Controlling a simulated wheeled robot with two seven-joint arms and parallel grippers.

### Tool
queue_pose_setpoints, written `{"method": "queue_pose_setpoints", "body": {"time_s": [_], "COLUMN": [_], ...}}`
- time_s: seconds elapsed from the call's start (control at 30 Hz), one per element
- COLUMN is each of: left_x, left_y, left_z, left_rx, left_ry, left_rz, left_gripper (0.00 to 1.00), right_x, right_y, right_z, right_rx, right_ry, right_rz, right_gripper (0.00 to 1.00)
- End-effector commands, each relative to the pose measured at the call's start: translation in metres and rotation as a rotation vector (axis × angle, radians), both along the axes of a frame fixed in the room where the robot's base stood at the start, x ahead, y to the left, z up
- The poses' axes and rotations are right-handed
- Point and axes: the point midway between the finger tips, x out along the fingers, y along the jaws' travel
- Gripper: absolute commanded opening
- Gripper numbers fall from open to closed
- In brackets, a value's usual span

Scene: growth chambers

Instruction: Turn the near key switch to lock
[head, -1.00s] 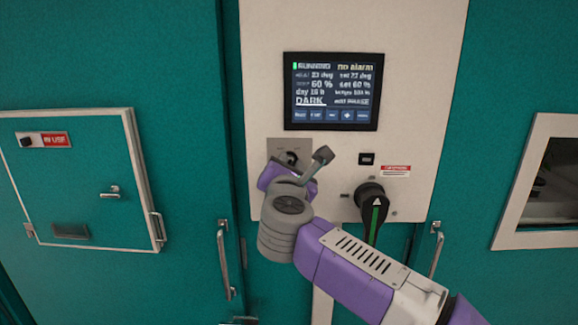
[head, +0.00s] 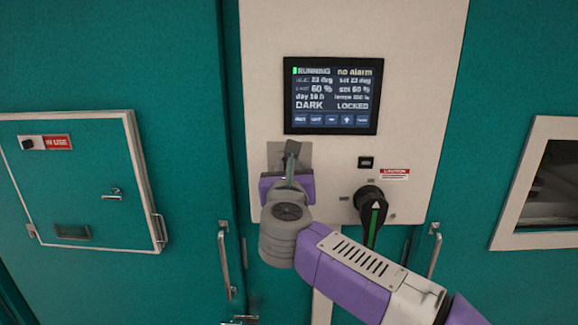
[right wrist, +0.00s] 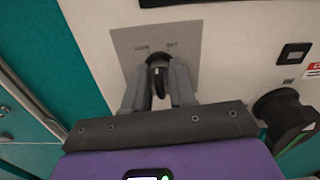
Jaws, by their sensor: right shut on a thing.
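The key switch (right wrist: 158,70) sits on a grey plate (right wrist: 125,42) on the white panel, with small lettering above it. In the right wrist view my right gripper (right wrist: 160,82) has one finger on each side of the dark key and is shut on it. In the head view the gripper (head: 290,160) covers the switch, and only part of the grey plate (head: 274,152) shows. The display (head: 331,93) above reads RUNNING, no alarm, DARK and LOCKED. My left gripper is not in view.
A black rotary handle with a green stripe (head: 371,207) is right of my gripper, below a caution label (head: 395,174) and a small dark button (head: 366,162). A framed hatch (head: 80,185) is at left, a window (head: 540,185) at right.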

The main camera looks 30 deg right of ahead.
Motion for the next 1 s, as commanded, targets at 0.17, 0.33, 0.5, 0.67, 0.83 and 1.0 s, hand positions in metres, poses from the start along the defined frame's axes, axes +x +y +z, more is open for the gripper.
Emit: {"method": "queue_pose_setpoints", "body": {"time_s": [0.17, 0.33, 0.5, 0.67, 0.83, 1.0], "left_x": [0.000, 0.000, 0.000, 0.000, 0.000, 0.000], "left_y": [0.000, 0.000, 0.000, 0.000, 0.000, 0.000], "left_z": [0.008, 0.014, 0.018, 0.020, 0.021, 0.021], "left_rx": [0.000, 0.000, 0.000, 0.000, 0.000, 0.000], "left_ry": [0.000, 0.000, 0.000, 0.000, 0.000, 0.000], "left_rz": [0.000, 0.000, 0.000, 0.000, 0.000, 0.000], "left_gripper": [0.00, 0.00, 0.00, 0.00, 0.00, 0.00], "right_x": [0.000, 0.000, 0.000, 0.000, 0.000, 0.000], "right_y": [0.000, 0.000, 0.000, 0.000, 0.000, 0.000], "right_z": [0.000, 0.000, -0.001, -0.001, -0.002, -0.002], "right_rx": [-0.132, -0.237, -0.315, -0.361, -0.384, -0.390], "right_ry": [0.086, 0.150, 0.198, 0.226, 0.240, 0.244], "right_rz": [0.001, 0.000, 0.000, 0.000, 0.000, 0.000], "right_gripper": [0.00, 0.00, 0.00, 0.00, 0.00, 0.00]}}
